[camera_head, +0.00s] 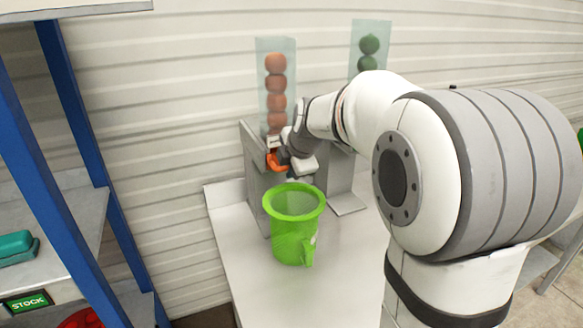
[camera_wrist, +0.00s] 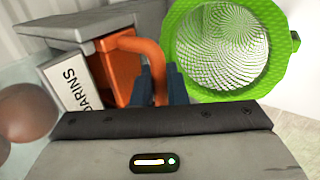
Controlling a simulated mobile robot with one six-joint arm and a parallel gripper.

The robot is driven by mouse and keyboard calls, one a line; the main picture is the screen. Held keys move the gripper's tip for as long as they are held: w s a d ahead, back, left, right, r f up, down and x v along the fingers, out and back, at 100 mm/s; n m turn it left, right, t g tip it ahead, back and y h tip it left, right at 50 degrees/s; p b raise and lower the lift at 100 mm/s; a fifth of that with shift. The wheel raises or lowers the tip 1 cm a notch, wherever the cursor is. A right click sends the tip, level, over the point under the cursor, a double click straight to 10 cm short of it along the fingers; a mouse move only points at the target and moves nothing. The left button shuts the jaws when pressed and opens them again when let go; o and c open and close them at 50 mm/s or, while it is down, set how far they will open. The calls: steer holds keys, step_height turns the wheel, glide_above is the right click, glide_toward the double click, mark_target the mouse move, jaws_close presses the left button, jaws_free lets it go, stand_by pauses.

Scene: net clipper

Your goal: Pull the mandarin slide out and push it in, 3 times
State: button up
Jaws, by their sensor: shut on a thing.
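The mandarin slide (camera_wrist: 121,64) is an orange block with a curved orange handle, set in a grey dispenser (camera_head: 254,172). A label ending in "DARINS" sits beside it in the wrist view. My gripper (camera_wrist: 160,88) is shut on the orange handle, its dark fingers on either side of it. In the head view the slide (camera_head: 272,160) shows as a small orange patch at my gripper (camera_head: 284,158), partly hidden by it. A clear tube (camera_head: 262,72) above the dispenser holds a stack of several mandarins (camera_head: 276,83). How far out the slide stands is hard to tell.
A green net-lined bucket (camera_head: 292,238) stands on the white table just below my gripper, close beside it in the wrist view. A second clear tube with green fruit (camera_head: 370,45) is to the right. A blue-posted shelf (camera_head: 75,120) stands at left.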

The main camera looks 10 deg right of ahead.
steer(key=shift+s+d+b, duration=0.25)
steer(key=shift+s+b, duration=0.5)
steer(key=shift+s, duration=0.35)
steer(key=shift+s+d+b, duration=0.2)
steer(key=shift+s+b, duration=0.5)
steer(key=shift+s, duration=0.35)
jaws_close()
steer(key=shift+s+d+b, duration=0.2)
steer(key=shift+s+b, duration=0.3)
steer(key=shift+s, duration=0.45)
steer(key=shift+s+d+b, duration=0.2)
steer(key=shift+s+b, duration=0.25)
steer(key=shift+s, duration=0.5)
steer(key=shift+s+d+b, duration=0.2)
steer(key=shift+s+b, duration=0.3)
steer(key=shift+s, duration=0.45)
steer(key=shift+s+r, duration=0.15)
